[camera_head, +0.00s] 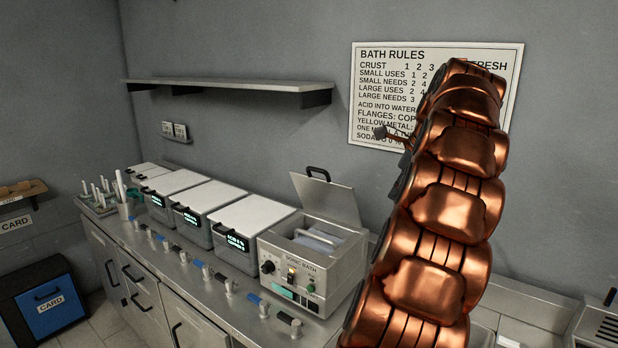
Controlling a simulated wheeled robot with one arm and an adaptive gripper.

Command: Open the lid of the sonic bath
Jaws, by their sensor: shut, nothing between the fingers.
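The sonic bath (305,275) is a metal box with a knob, a switch and buttons on its front, standing on the counter at the right end of a row of boxes. Its lid (328,198) stands raised and tilted up at the back, with a dark handle (318,173) on its top edge. The open tank shows pale contents inside. My gripper (382,132) is small and dark in this view, up in front of the wall sign, to the right of and above the lid. It is shut and empty, apart from the lid in the picture. My copper arm hides what lies behind it.
Several white-lidded baths (252,214) stand left of the sonic bath. Small blue and grey fittings (228,286) line the counter's front. A wall shelf (230,85) hangs above. The sign (385,58) is partly covered by my arm. A blue card bin (50,305) stands at left.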

